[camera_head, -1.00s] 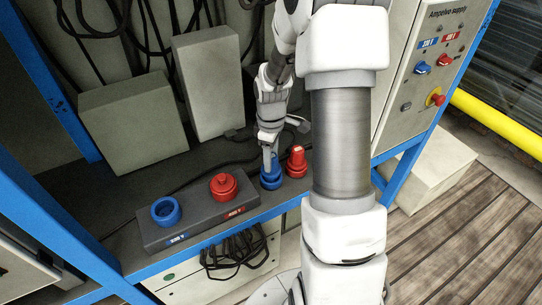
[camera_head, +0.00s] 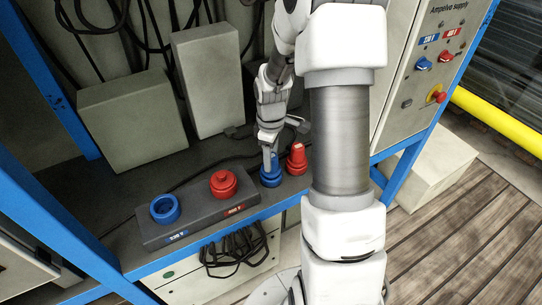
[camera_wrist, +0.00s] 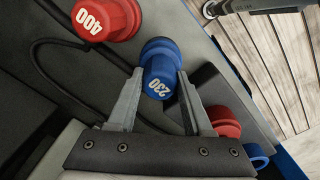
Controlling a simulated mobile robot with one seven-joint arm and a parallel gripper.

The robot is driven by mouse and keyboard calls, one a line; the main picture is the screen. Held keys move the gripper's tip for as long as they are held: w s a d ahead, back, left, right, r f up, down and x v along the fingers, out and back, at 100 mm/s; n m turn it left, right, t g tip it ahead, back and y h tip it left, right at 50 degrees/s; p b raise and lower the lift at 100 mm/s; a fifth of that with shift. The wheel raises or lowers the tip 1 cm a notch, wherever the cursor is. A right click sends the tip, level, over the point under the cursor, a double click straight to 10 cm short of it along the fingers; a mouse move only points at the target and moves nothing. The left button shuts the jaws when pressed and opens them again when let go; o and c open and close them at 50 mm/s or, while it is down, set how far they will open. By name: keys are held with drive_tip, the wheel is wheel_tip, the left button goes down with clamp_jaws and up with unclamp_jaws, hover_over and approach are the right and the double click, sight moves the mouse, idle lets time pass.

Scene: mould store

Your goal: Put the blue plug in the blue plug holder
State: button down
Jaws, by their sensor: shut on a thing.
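The blue plug (camera_head: 270,177) stands on the dark shelf, left of the red plug (camera_head: 296,160). In the wrist view the blue plug (camera_wrist: 160,72) bears the number 230, and the red plug (camera_wrist: 106,18) bears 400. My gripper (camera_head: 270,160) reaches down to the blue plug. In the wrist view my gripper (camera_wrist: 158,84) has one finger on each side of the plug, closed on it. The blue plug holder (camera_head: 165,209) is an open blue ring at the left end of a grey block (camera_head: 200,216). It also shows partly in the wrist view (camera_wrist: 257,156).
A red holder (camera_head: 224,184) with a raised top sits on the same block, between the blue holder and the plugs. Grey boxes (camera_head: 135,125) stand behind. A blue frame post (camera_head: 50,175) is at the left. A black cable lies on the shelf.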

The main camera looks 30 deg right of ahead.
drive_tip(key=shift+f, duration=0.2)
drive_tip(key=shift+c, duration=1.2)
unclamp_jaws()
drive_tip(key=shift+o, duration=0.2)
drive_tip(key=shift+o, duration=1)
drive_tip(key=shift+r+p, duration=3.2)
drive_tip(key=shift+r, duration=0.6)
